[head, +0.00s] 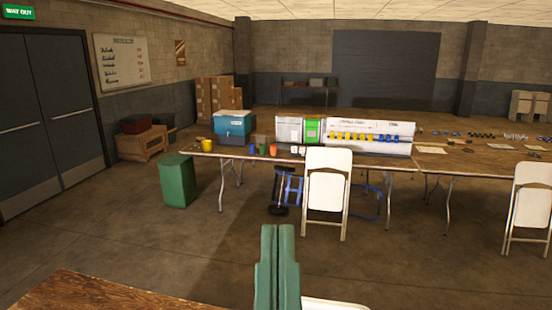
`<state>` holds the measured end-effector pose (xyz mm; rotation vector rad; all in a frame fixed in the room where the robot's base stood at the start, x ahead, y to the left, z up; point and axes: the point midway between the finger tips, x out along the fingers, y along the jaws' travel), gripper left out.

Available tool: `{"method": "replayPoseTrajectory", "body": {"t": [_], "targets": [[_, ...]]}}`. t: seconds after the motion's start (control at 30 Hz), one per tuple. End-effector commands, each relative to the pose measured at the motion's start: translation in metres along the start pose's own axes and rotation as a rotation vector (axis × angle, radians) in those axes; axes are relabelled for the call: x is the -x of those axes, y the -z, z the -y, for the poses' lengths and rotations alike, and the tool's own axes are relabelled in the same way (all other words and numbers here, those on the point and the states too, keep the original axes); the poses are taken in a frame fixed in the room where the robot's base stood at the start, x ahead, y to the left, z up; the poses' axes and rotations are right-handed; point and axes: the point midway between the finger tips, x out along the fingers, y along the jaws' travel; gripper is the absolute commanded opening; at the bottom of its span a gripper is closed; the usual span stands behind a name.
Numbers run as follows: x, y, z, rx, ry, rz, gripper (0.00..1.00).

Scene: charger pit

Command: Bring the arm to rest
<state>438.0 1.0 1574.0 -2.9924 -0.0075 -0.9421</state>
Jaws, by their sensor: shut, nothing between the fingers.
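A green upright part made of two slabs side by side stands at the bottom middle of the head view. It looks like a part of my own arm, seen close up, and its lower end is cut off by the picture edge. No held object shows.
A wooden surface (105,293) lies at the bottom left. A long table (380,162) carries a blue cooler (233,125), cups and a white dispenser panel (370,128). White folding chairs (328,182) (528,205) stand before it. A green bin (177,181) is left. Open floor lies between.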

Motion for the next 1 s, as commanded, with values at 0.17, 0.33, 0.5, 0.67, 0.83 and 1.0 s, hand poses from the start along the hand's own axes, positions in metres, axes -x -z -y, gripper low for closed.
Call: {"method": "replayPoseTrajectory", "body": {"t": [0.17,0.33,0.5,0.67,0.83,1.0], "targets": [[-0.071,0.100,0.002,-0.008,0.002,0.004,0.00],[-0.105,0.148,0.003,-0.013,0.005,0.006,0.00],[-0.115,0.162,0.003,-0.016,0.005,0.008,0.00],[-0.114,0.159,0.003,-0.016,0.005,0.008,0.00],[-0.113,0.159,0.003,-0.016,0.005,0.008,0.00],[-0.113,0.159,0.003,-0.016,0.005,0.008,0.00]]}}
